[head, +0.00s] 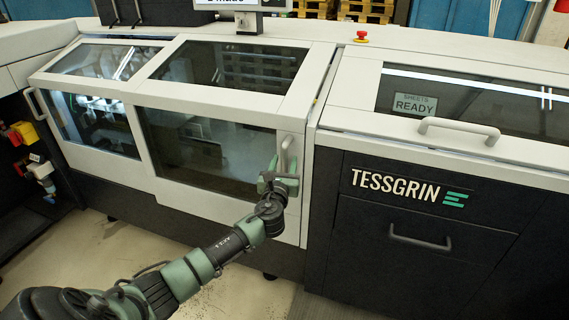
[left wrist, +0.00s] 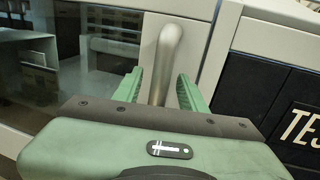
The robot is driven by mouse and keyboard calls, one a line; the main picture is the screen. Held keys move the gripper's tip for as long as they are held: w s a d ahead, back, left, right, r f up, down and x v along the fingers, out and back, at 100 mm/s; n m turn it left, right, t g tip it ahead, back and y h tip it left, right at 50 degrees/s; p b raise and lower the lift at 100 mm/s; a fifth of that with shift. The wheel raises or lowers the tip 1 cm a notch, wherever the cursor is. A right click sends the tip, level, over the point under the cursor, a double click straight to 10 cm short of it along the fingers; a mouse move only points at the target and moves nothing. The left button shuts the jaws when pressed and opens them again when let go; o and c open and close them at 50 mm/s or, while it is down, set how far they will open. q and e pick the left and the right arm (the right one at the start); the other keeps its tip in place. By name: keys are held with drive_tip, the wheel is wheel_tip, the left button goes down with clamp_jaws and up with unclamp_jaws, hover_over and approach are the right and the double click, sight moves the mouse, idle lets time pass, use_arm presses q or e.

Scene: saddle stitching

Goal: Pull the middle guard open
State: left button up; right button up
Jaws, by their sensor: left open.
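The middle guard (head: 205,150) is a light-framed door with a dark window in the head view, and it looks shut. Its grey bar handle (head: 287,150) stands upright near the guard's right edge. My left gripper (head: 281,172) is at the handle's lower part. In the left wrist view the handle (left wrist: 167,60) rises between the two green fingers of the open gripper (left wrist: 158,88), with a gap visible on the right side; contact on the left is unclear. My right gripper is not in view.
A left guard (head: 98,120) with its own handle (head: 34,103) is beside the middle one. To the right are a cover with a handle (head: 459,128), a "READY" sign (head: 414,104) and a dark drawer front (head: 420,225). Floor (head: 75,255) shows in front.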

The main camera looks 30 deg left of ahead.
use_arm(q)
drive_tip(key=shift+w, duration=0.1)
clamp_jaws()
idle(1.4)
